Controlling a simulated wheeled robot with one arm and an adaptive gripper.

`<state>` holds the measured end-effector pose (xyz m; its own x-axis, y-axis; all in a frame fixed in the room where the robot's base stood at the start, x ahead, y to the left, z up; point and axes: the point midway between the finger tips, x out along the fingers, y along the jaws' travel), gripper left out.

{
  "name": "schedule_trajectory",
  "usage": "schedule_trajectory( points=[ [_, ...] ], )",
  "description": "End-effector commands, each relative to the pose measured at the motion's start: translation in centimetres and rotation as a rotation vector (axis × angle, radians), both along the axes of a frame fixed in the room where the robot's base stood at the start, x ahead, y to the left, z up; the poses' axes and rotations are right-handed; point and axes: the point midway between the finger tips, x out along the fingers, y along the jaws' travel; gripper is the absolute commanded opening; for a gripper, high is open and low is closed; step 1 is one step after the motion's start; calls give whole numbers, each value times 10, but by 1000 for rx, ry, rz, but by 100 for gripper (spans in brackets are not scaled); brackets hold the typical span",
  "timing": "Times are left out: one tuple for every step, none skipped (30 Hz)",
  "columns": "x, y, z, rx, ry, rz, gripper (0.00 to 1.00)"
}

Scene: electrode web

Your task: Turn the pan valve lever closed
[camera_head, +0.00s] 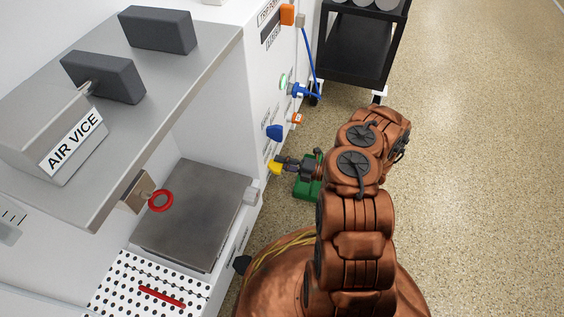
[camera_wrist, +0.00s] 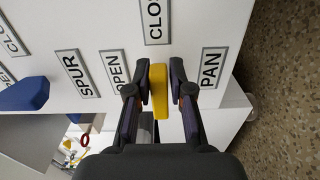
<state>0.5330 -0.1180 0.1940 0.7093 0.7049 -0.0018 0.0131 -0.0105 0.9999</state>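The yellow pan valve lever (camera_wrist: 158,92) stands on the white panel beside the PAN label (camera_wrist: 211,68). In the wrist view its upper end lies just below the partly cut-off CLOSED label (camera_wrist: 155,20), and the OPEN label (camera_wrist: 115,68) is to its left. My gripper (camera_wrist: 154,85) has one finger on each side of the lever. A gap shows on the left side; the right finger is very close, and contact cannot be told. In the head view the yellow lever (camera_head: 274,168) is at the tip of my gripper (camera_head: 284,165). The lever's pivot is hidden.
A blue lever (camera_head: 274,132) sits farther along the same panel, near the SPUR label (camera_wrist: 77,73). A grey plate (camera_head: 195,215) and a red ring (camera_head: 160,201) are left of the panel. A black cart (camera_head: 350,55) stands behind. The speckled floor at right is clear.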

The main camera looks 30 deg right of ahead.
Motion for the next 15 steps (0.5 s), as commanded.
schedule_trajectory(
  points=[
    [0,0,0,0,0,0,28],
    [0,0,0,0,0,0,31],
    [0,0,0,0,-1,0,35],
    [0,0,0,0,-1,0,38],
    [0,0,0,0,-1,0,41],
    [0,0,0,0,-1,0,43],
    [0,0,0,0,-1,0,43],
    [0,0,0,0,-1,0,43],
    [0,0,0,0,-1,-1,43],
    [0,0,0,0,-1,-1,43],
    [0,0,0,0,-1,-1,43],
    [0,0,0,0,-1,-1,43],
    [0,-1,0,0,-1,-1,43],
    [0,-1,1,1,-2,-1,43],
    [-1,-2,1,0,-3,-1,43]
  ],
)
